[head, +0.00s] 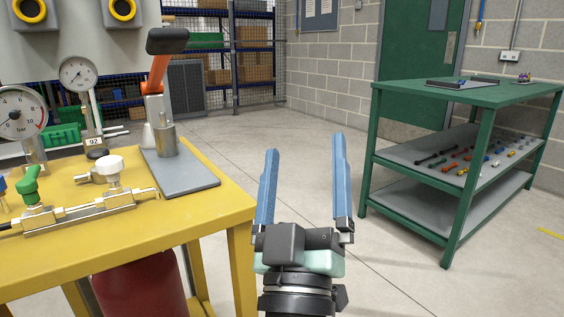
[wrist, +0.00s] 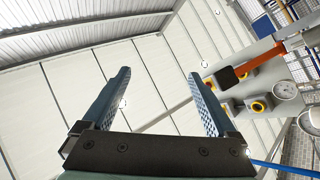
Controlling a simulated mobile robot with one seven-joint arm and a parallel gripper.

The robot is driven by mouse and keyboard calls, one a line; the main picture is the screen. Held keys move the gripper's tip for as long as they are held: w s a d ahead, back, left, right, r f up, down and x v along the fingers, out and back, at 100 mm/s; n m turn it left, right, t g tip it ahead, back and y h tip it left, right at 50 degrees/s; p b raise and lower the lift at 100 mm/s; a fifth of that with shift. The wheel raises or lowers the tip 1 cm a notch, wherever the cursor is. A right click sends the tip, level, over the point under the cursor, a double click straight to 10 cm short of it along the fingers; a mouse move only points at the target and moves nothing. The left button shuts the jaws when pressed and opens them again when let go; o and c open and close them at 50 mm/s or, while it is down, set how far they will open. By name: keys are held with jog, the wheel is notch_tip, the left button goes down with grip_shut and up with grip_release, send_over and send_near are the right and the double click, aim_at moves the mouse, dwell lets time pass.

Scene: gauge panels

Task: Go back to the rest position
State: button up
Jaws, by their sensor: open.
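My gripper (head: 304,165) is open and empty, with its two blue fingers pointing up and spread apart. In the head view it stands in front of open floor, to the right of the yellow bench (head: 215,207). In the wrist view the gripper (wrist: 158,85) points up toward the roof and white wall panels, with nothing between the fingers.
A green shelf table (head: 450,95) stands right. The floor between is clear.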

jog(key=s+a+r+m+t+y+p, duration=0.15)
jog(key=s+r, duration=0.25)
jog(key=r, duration=0.4)
jog(key=s+r+m+p, duration=0.1)
jog(key=s+r+p, duration=0.25)
jog(key=r, duration=0.45)
jog(key=s+a+r+m+t+y+p, duration=0.1)
jog(key=s+r+m, duration=0.1)
jog(key=s+r, duration=0.45)
notch_tip(320, 180, up, 37)
jog(key=w+p, duration=0.2)
jog(key=p, duration=3.5)
jog(key=shift+w+r, duration=0.2)
jog(key=shift+w, duration=0.15)
jog(key=shift+g, duration=0.25)
jog(key=shift+c, duration=0.3)
